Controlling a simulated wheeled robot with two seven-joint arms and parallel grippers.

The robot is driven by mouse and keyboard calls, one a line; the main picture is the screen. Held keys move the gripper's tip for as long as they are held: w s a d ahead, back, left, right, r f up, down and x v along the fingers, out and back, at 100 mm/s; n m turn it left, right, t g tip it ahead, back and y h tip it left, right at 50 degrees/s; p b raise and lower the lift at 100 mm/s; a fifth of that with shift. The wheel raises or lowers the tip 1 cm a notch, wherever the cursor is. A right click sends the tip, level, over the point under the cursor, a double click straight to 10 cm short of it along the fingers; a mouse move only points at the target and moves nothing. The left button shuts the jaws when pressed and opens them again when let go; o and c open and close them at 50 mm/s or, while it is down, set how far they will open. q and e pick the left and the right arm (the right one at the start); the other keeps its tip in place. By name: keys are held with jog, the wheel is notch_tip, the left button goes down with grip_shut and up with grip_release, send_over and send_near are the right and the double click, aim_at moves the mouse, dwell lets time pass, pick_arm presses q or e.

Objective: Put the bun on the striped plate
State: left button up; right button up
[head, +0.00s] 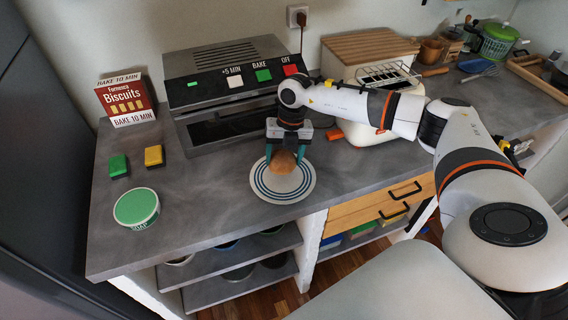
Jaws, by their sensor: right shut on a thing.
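The bun (283,162) is a round brown roll. My right gripper (284,155) points down with its teal fingers on both sides of the bun and is shut on it. The striped plate (262,186) is white with dark blue rings and lies on the grey counter in front of the oven. The bun is over the back part of the plate; I cannot tell whether it touches the plate. The gripper hides the top of the bun. My left gripper is not in view.
A small oven (225,90) with coloured buttons stands behind the plate. A biscuits box (126,98), a green sponge (118,166), a yellow sponge (153,156) and a round green soap tub (136,207) are at left. A bread bin (365,50) stands at the back right.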

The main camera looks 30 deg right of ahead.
aim_at(284, 166)
notch_tip(284, 166, down, 4)
jog(key=shift+s+r+p, duration=0.1)
jog(key=shift+r+p, duration=0.1)
jog(key=shift+p, duration=0.35)
jog(key=shift+f, duration=0.35)
jog(key=o, duration=1)
jog(key=shift+f, duration=0.1)
jog(key=shift+c, duration=0.2)
jog(key=r+b, duration=0.1)
jog(key=r, duration=0.2)
jog(key=d+r+b, duration=0.1)
jog(key=r, duration=0.3)
jog(key=d+r+b, duration=0.1)
jog(key=r, duration=0.3)
jog(key=shift+b, duration=0.4)
jog(key=shift+r, duration=0.6)
